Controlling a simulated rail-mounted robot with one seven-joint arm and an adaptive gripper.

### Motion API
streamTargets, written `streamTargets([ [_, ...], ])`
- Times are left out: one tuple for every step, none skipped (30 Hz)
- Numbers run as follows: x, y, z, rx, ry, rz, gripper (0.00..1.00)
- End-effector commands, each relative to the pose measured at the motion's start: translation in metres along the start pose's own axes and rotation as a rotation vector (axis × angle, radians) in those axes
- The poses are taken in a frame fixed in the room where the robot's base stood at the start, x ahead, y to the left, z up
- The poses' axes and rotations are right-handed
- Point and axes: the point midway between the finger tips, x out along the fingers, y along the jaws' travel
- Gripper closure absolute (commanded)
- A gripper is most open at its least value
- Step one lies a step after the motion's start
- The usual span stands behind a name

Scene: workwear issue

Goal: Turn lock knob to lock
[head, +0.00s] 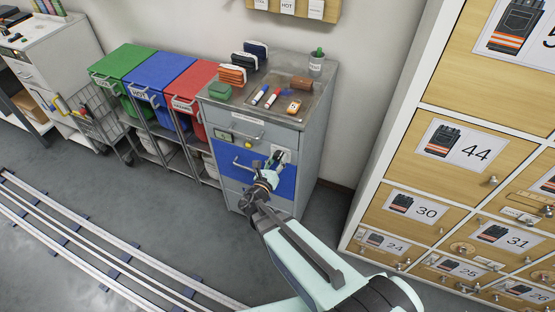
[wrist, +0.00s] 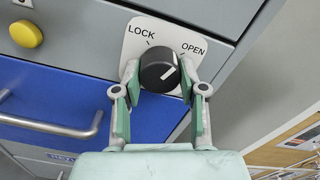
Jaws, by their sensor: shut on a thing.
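The black lock knob (wrist: 158,69) sits on a white plate (wrist: 143,33) marked LOCK at upper left and OPEN at upper right. Its white pointer line is tilted to the upper right, toward the OPEN side. My gripper (wrist: 157,80) has one finger on each side of the knob and is shut on it. In the head view my gripper (head: 275,161) reaches the front of the grey cabinet (head: 314,145) at its blue drawer (head: 238,158); the knob is mostly hidden there by the fingers.
A yellow button (wrist: 26,34) is left of the plate, and a metal drawer handle (wrist: 62,126) runs below left. Markers and cases lie on the cabinet top. Green (head: 120,62), blue and red bins stand to the left. Wooden lockers (head: 455,92) stand at right.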

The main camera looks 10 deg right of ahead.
Motion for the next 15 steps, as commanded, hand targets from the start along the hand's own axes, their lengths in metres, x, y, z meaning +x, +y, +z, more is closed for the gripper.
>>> streamTargets([
  [0.0005, -0.0003, 0.0011, -0.046, 0.0, -0.001, 0.94],
  [0.0005, -0.0004, 0.0012, -0.075, 0.0, -0.001, 0.94],
  [0.0005, -0.0005, 0.0014, -0.113, 0.0, -0.001, 0.94],
  [0.0006, -0.0006, 0.0015, -0.142, 0.0, -0.001, 0.94],
  [0.0006, -0.0006, 0.0017, -0.17, 0.0, -0.001, 0.94],
  [0.0006, -0.0007, 0.0018, -0.208, 0.0, -0.001, 0.94],
  [0.0007, -0.0008, 0.0019, -0.237, 0.0, -0.001, 0.94],
  [0.0007, -0.0008, 0.002, -0.265, 0.0, -0.001, 0.94],
  [0.0007, -0.0009, 0.0021, -0.303, 0.0, 0.0, 0.94],
  [0.0007, -0.0009, 0.0022, -0.331, 0.0, 0.0, 0.94],
  [0.0007, -0.001, 0.0022, -0.36, 0.0, 0.0, 0.94],
  [0.0007, -0.0011, 0.0022, -0.398, 0.0, 0.0, 0.94],
  [0.0007, -0.0011, 0.0023, -0.427, 0.0, 0.0, 0.94],
  [0.0007, -0.0012, 0.0023, -0.456, -0.001, 0.0, 0.94],
  [0.0007, -0.0013, 0.0024, -0.493, -0.001, 0.0, 0.94],
])
